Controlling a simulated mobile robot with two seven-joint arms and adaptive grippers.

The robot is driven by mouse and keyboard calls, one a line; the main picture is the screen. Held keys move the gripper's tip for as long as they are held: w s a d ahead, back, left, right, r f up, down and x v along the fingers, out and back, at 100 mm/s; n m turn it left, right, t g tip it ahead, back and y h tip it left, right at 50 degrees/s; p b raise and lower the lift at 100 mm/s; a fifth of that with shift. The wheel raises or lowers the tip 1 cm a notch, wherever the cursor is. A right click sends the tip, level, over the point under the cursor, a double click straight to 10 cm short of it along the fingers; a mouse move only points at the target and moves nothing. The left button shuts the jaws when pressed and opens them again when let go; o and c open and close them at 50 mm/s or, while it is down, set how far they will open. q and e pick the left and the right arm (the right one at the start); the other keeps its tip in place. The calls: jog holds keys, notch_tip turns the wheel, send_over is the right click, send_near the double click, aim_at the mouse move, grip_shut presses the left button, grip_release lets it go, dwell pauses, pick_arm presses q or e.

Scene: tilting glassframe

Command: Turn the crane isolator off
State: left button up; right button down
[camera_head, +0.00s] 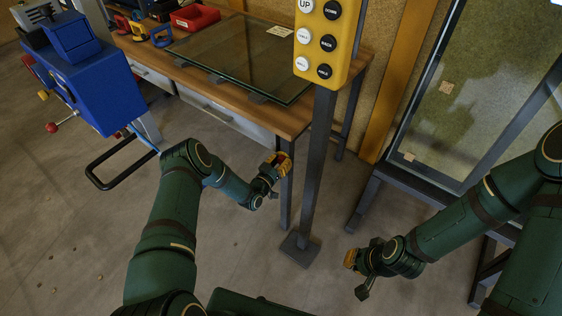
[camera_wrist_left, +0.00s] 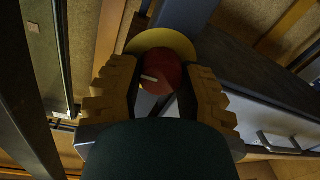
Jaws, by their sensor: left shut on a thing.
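The isolator shows in the left wrist view as a red round knob (camera_wrist_left: 158,75) with a short white mark, in front of a yellow disc (camera_wrist_left: 163,41). In the head view my left gripper (camera_head: 279,164) is at the table leg beside the dark post and mostly hides the isolator. In the left wrist view its two yellow ridged fingers stand on either side of the red knob, shut on it. My right gripper (camera_head: 356,274) is low over the floor, away from the isolator; its finger opening is unclear.
A yellow crane pendant (camera_head: 324,75) with black and white buttons tops a dark post (camera_head: 316,170). The wooden table (camera_head: 290,118) carries a glass pane (camera_head: 238,62). A blue cart (camera_head: 95,85) stands left, a tilted glass frame (camera_head: 425,173) right. The floor between is clear.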

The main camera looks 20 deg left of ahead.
pick_arm(q)
jog(key=shift+n, duration=0.4)
jog(key=n, duration=0.3)
jog(key=shift+w+n, duration=0.1)
jog(key=shift+n, duration=0.3)
jog(key=n, duration=0.4)
jog(key=shift+a+g, duration=0.1)
jog(key=shift+g, duration=0.3)
jog(key=n, duration=0.4)
jog(key=shift+n, duration=0.3)
jog(key=shift+f+n+h, duration=0.1)
jog(key=shift+n+h, duration=0.3)
jog(key=shift+n, duration=1.5)
jog(key=o, duration=1.2)
